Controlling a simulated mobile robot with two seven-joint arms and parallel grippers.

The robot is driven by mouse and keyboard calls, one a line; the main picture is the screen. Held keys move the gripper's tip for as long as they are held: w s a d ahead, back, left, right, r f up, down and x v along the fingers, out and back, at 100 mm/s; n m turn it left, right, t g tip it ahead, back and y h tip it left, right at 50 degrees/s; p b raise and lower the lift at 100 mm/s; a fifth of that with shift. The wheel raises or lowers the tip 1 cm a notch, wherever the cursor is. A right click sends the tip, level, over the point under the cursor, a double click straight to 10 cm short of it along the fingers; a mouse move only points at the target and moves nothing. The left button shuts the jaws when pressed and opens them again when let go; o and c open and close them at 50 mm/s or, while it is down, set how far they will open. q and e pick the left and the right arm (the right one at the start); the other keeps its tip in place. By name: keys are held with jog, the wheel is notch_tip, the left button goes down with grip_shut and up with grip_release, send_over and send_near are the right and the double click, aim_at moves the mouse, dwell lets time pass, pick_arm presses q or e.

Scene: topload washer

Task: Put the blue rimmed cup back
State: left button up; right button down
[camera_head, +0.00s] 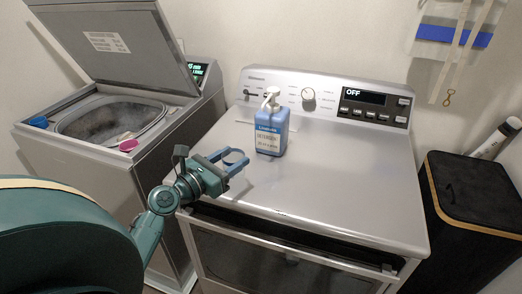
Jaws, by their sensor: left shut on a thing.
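My left gripper (238,164) is above the front left part of the silver dryer's top (340,185), left of and in front of the detergent bottle. It is shut on a small cup with a blue rim (235,155), whose round rim shows between the fingers. The cup's lower part is hidden by the fingers. The blue detergent bottle (270,133) with a white pump stands upright on the dryer top, just right of the gripper. My right gripper is not in view.
The top-load washer (85,165) stands at left with its lid (115,45) raised. A blue item (38,121) and a pink item (128,145) sit on its rim. A black bin (475,200) stands right of the dryer. The dryer top's right side is clear.

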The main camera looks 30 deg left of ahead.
pick_arm(q)
jog(key=w, duration=0.3)
jog(key=w+d, duration=0.1)
jog(key=w, duration=0.6)
jog(key=shift+d+p, duration=0.3)
jog(key=shift+w, duration=0.35)
notch_tip(320, 180, down, 3)
jog(key=shift+f+b, duration=0.15)
jog(key=shift+b, duration=0.75)
jog(key=shift+f, duration=0.3)
jog(key=o, duration=1)
jog(key=shift+c, duration=0.2)
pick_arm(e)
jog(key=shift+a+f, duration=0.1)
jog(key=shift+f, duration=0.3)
